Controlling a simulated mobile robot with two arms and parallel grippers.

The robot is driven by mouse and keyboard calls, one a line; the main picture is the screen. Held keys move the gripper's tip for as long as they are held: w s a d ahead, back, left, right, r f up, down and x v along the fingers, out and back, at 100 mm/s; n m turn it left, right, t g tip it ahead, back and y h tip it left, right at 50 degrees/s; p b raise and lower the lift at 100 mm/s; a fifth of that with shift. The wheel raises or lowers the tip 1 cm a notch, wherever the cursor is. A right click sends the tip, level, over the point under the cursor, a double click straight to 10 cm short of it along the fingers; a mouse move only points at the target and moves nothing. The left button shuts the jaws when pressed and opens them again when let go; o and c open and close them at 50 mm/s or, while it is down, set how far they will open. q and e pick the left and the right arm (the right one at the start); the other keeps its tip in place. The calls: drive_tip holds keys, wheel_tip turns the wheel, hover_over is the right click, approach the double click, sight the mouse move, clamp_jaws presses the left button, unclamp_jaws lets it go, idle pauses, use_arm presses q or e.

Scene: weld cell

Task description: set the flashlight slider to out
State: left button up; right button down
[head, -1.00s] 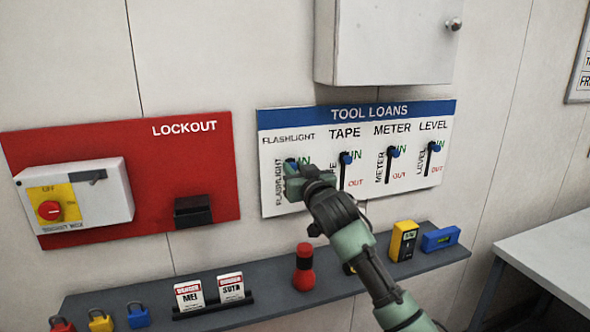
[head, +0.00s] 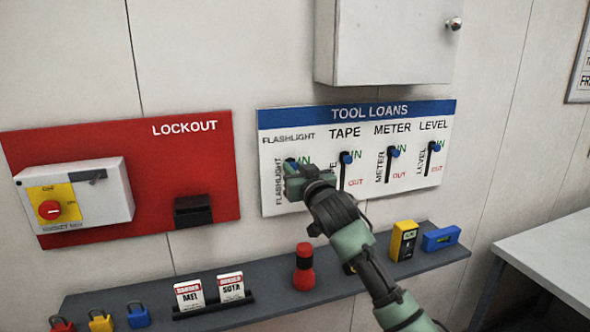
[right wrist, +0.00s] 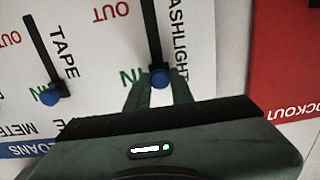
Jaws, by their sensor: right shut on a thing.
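The tool loans board (head: 340,112) hangs on the wall with several vertical sliders. The flashlight slider's blue knob (right wrist: 159,78) sits at the IN end of its black slot (right wrist: 152,30) in the right wrist view. My right gripper (right wrist: 160,88) is shut on this knob, one finger on each side. In the head view my right gripper (head: 292,180) is at the flashlight column and hides most of the slider and its OUT label. My left gripper is not in view.
The tape (head: 346,157), meter (head: 393,152) and level (head: 435,146) knobs are up by IN. A grey shelf (head: 262,308) below holds a red flashlight (head: 304,268), padlocks, tags and tools. A wall cabinet (head: 385,45) hangs above; the red lockout board (head: 190,150) is left.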

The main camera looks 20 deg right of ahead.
idle(0.5)
wheel_tip(320, 180, down, 10)
drive_tip(key=b, duration=0.4)
drive_tip(key=shift+r+b, duration=0.2)
drive_tip(key=shift+b, duration=0.2)
drive_tip(key=c, duration=1.2)
unclamp_jaws()
drive_tip(key=shift+c, duration=0.2)
drive_tip(key=shift+s, duration=0.15)
